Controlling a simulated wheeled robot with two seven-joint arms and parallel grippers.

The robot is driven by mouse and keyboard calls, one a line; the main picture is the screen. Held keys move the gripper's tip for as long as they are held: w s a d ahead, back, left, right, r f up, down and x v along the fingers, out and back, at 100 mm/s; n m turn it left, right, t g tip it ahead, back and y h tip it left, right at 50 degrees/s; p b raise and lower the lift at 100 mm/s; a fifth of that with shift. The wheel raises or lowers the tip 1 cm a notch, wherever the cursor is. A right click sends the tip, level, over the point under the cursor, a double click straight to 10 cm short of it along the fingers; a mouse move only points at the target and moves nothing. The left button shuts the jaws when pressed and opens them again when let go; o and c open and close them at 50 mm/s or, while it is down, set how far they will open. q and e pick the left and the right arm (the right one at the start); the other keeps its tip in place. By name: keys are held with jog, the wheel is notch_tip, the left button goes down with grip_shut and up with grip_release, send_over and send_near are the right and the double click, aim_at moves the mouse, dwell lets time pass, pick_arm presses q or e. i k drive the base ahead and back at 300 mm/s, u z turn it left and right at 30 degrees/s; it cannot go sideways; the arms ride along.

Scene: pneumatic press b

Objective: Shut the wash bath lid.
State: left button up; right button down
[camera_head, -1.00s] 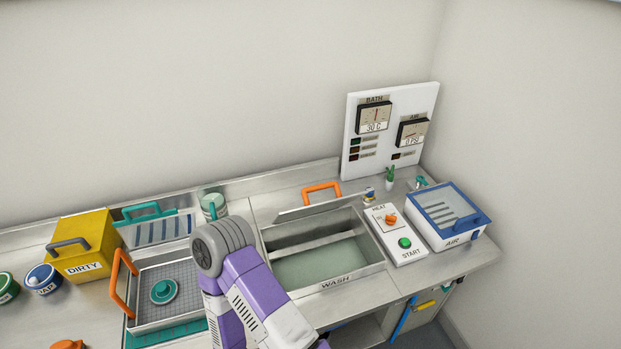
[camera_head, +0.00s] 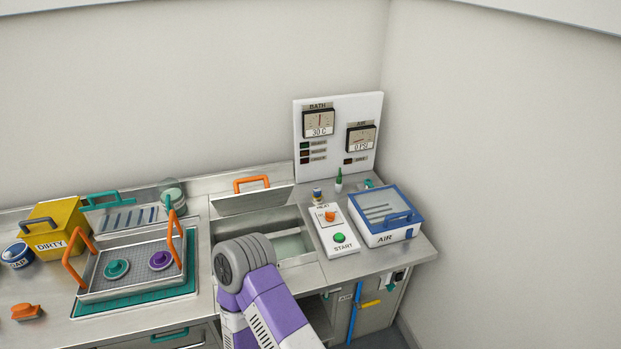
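The wash bath (camera_head: 290,243) is a sunken steel basin in the counter, with pale liquid showing inside. Its steel lid (camera_head: 250,201) stands raised at the back edge, tilted up, with an orange handle (camera_head: 251,183) on top. A purple and grey link of my arm covers the front left of the bath and its label. Neither gripper shows in the view, so I cannot see what they hold.
A wire basket (camera_head: 130,290) with orange handles holds a green and a purple part on a teal mat, left of the bath. A control panel (camera_head: 345,252) with an orange knob and green START button, and the blue-lidded AIR box (camera_head: 388,238), stand to the right.

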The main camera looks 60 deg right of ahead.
aim_at(239, 203)
jog(key=z, duration=0.85)
jog(key=i, duration=0.35)
